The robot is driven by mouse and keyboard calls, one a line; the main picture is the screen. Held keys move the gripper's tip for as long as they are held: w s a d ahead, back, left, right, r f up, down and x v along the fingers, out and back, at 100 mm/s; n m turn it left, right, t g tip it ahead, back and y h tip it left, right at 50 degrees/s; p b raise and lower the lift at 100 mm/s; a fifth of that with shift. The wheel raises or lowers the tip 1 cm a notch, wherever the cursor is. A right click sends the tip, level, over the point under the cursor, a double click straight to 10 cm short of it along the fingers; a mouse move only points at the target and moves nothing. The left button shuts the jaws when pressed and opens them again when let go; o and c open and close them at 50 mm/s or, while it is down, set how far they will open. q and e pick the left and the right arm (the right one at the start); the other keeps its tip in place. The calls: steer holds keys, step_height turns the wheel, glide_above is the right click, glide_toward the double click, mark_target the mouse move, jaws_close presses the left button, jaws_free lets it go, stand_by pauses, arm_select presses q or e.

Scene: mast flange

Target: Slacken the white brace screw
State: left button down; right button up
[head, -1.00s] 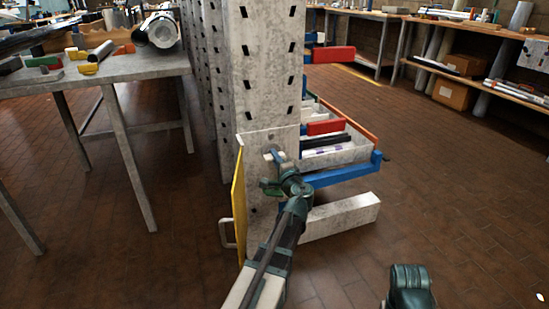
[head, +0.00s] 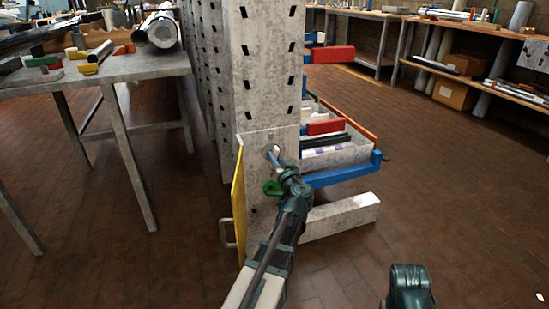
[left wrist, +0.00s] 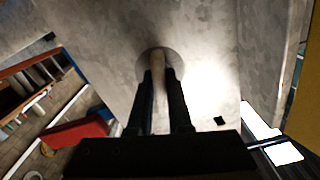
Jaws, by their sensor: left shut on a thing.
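The white brace screw (head: 275,150) sits on the front plate at the foot of the grey mast, mostly covered by my gripper in the head view. My left gripper (head: 278,160) reaches up to it from below. In the left wrist view, the two dark fingers (left wrist: 160,90) are shut on the screw's pale bar (left wrist: 158,68), which stands in front of a round grey disc on the plate. A green knob (head: 272,187) is just below the gripper.
The perforated mast (head: 265,70) rises behind the plate, with a yellow panel (head: 237,205) and handle on its left. A blue bracket (head: 345,173) and a tray with red parts jut out right. A grey beam (head: 340,217) lies low.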

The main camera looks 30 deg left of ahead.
arm_select(q)
steer(key=c, duration=0.8)
jaws_free()
steer(key=v, duration=0.5)
